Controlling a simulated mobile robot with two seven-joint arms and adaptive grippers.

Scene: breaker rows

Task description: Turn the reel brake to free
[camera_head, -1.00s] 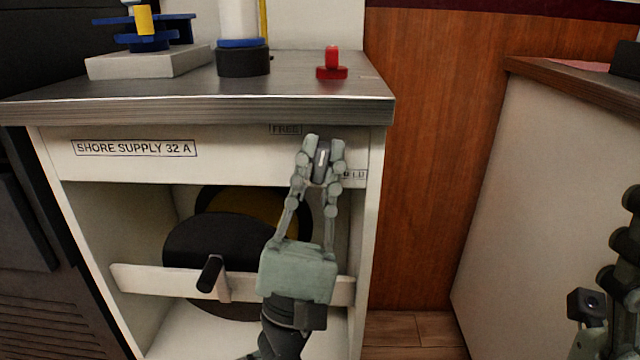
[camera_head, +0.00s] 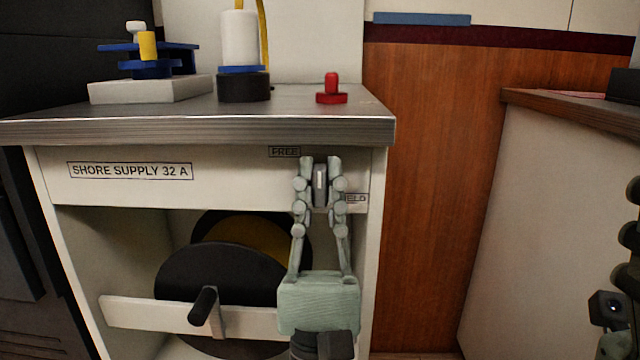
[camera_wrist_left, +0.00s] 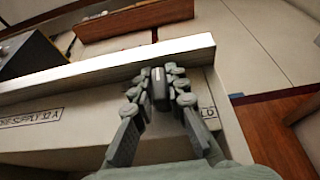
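The reel brake (camera_head: 320,185) is a dark grey knob with a pale line, on the white cabinet front below the worktop. Its line points about straight up, between the FREE label (camera_head: 285,151) at its upper left and the partly covered HELD label (camera_head: 355,198) at its right. My left gripper (camera_head: 320,180) has its fingers closed against both sides of the knob. In the left wrist view, the knob (camera_wrist_left: 158,88) sits between the fingertips. My right gripper is out of view; only part of my right arm shows at the right edge.
A cable reel (camera_head: 215,275) with a crank handle (camera_head: 203,304) sits in the open bay behind a white bar. On the worktop (camera_head: 190,128) stand a red knob-like object (camera_head: 332,90), a white cylinder (camera_head: 240,40) and a blue-yellow device (camera_head: 148,48).

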